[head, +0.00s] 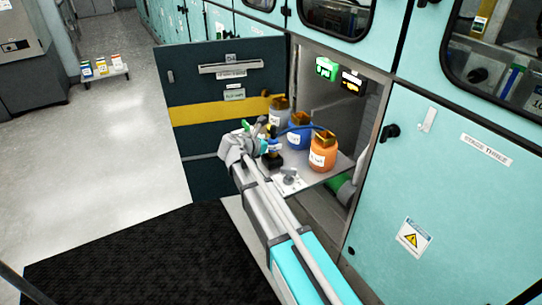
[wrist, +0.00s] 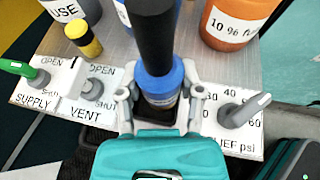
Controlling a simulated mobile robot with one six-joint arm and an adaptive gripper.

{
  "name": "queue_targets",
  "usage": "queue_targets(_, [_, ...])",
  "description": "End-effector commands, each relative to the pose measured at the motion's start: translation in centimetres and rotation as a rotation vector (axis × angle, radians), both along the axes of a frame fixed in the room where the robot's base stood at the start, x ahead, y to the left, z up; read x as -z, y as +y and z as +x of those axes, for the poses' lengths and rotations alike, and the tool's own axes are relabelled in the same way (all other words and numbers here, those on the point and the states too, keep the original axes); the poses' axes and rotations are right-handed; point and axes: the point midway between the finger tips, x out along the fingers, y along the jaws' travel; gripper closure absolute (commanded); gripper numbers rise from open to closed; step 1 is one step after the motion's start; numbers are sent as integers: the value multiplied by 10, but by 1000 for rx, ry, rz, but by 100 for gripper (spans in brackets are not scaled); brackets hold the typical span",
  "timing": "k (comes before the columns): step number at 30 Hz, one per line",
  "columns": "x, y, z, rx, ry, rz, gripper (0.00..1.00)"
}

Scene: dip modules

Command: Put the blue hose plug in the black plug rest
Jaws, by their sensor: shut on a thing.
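The blue hose plug (wrist: 162,86), a blue collar under a thick black upper part, stands roughly upright between the fingers of my gripper (wrist: 160,100) in the wrist view. My gripper is shut on it. A dark block (wrist: 158,115), likely the black plug rest, shows just below the plug, between the SUPPLY/VENT and RELIEF panels. I cannot tell whether the plug's lower end is in it or only over it. In the head view my gripper (head: 262,148) is at the shelf's front left, largely covering the plug.
Behind stand an orange jar (head: 322,153), a blue jar (head: 299,135) and a grey jar (head: 279,115) on the pulled-out shelf (head: 328,174). A green-handled supply valve (wrist: 24,70), a vent knob (wrist: 88,88) and a grey relief lever (wrist: 244,110) flank my gripper closely.

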Motion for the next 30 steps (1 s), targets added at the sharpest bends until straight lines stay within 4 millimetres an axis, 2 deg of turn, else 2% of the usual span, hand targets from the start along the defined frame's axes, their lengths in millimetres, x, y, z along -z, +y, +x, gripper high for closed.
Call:
queue_targets(14, [3, 1, 3, 1, 0, -1, 100])
queue_targets(19, [15, 4, 10, 1, 0, -1, 100])
queue_targets(30, [40, 3, 8, 1, 0, -1, 100])
